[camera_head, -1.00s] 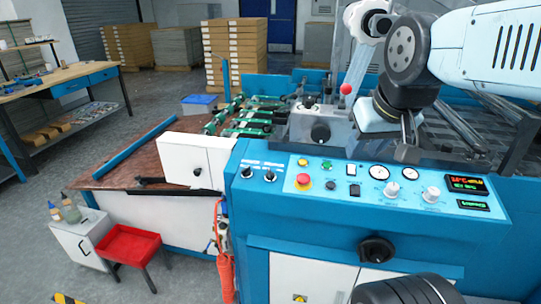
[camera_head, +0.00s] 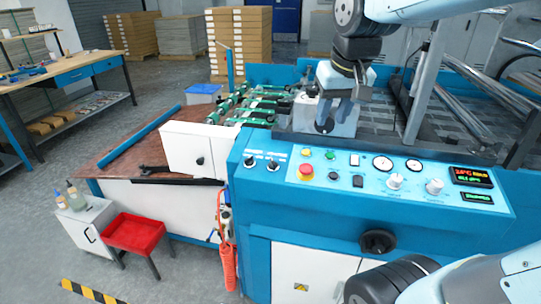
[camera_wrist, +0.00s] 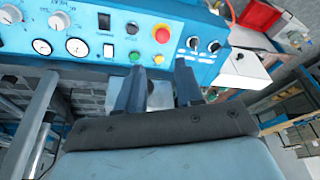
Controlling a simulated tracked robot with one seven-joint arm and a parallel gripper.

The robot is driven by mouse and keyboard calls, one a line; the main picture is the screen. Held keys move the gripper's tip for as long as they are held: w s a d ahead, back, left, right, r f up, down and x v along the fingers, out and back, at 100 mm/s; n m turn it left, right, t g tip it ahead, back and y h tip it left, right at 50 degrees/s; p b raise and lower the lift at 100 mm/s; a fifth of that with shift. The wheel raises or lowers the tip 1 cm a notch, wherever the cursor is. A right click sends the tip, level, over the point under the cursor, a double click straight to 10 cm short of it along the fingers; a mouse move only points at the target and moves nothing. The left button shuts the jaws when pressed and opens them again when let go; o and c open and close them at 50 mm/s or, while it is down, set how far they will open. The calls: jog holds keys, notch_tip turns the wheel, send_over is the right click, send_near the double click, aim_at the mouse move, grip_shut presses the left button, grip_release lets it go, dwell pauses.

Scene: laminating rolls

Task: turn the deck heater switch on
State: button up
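The blue machine's control panel (camera_head: 400,195) faces me. It has a white rocker switch (camera_head: 355,159), a black rocker switch (camera_head: 357,181) and two black lever switches (camera_head: 249,160) (camera_head: 273,163) at its left. The labels are too small to read, so I cannot tell which is the deck heater switch. My gripper (camera_head: 336,112) points down behind the panel, apart from the switches. In the wrist view my gripper (camera_wrist: 156,85) has its two fingers spread with nothing between them. The white rocker (camera_wrist: 104,21), black rocker (camera_wrist: 109,50) and lever switches (camera_wrist: 192,42) (camera_wrist: 214,46) show beyond the fingertips.
A red stop button (camera_head: 306,172), green button (camera_head: 330,155), dials, white knobs (camera_head: 395,181) and a red display (camera_head: 471,177) share the panel. Green rollers (camera_head: 255,104) and metal bars lie behind it. A white box (camera_head: 198,150) stands at the panel's left.

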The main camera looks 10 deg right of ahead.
jog(key=w+a+f+g, duration=0.2)
jog(key=w+a, duration=0.3)
jog(key=w, duration=0.3)
jog(key=n+g+h, duration=0.1)
jog(key=g+h, duration=0.1)
send_near(272, 160)
jog(key=f, duration=0.3)
jog(key=d+f, duration=0.1)
jog(key=f, duration=0.4)
jog(key=shift+s+d+f, duration=0.1)
jog(key=shift+d+f, duration=0.05)
jog(key=shift+f, duration=0.15)
grip_shut()
